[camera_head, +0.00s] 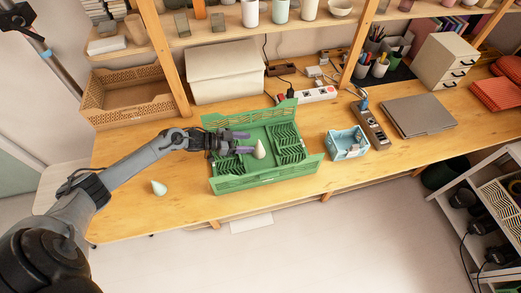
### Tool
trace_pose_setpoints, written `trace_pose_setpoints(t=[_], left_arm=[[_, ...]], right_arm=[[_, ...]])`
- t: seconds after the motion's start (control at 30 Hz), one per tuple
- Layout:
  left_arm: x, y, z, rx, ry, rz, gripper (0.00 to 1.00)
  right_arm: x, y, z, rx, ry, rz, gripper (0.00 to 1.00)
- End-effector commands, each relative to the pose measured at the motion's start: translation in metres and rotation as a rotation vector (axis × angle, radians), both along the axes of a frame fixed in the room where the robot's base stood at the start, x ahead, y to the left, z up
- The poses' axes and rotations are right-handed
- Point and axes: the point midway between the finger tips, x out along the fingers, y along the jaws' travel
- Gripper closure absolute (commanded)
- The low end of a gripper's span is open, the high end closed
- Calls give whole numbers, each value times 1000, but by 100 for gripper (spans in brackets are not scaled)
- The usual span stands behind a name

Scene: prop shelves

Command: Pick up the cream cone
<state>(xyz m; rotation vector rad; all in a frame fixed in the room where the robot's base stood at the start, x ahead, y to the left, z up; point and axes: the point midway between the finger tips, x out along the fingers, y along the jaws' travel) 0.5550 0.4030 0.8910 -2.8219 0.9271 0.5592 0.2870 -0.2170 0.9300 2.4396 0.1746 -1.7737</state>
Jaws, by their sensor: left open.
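A cream cone (260,150) stands upright inside the green crate (266,178). My left gripper (247,142) reaches into the crate from the left, just to the left of the cone. Its two fingers are apart and point toward the cone, with nothing seen between them. I cannot tell whether a fingertip touches the cone. A second, pale greenish cone (158,188) stands on the wooden table to the left of the crate, below my left arm. My right gripper is not in view.
A small light-blue basket (346,144) stands right of the crate, near a power strip (372,125). A white box (224,73) and a tan woven basket (126,99) stand behind. A closed laptop (418,115) lies farther right. The table's front edge runs close below the crate.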

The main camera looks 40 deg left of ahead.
Motion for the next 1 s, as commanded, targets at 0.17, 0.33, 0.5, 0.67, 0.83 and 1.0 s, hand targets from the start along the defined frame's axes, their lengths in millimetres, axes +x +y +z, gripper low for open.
trace_pose_setpoints(t=[0.17,0.33,0.5,0.67,0.83,1.0], left_arm=[[15,-11,-8,1,-1,1,44],[20,-15,-10,2,0,1,44],[33,-27,-16,0,-2,1,44],[48,-39,-24,1,-2,1,44],[55,-45,-28,2,-1,0,44],[55,-45,-28,3,0,0,44]], right_arm=[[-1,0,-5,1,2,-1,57],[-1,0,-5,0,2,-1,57],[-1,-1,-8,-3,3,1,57],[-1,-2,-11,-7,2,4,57],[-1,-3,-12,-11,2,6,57],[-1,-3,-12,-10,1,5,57]])
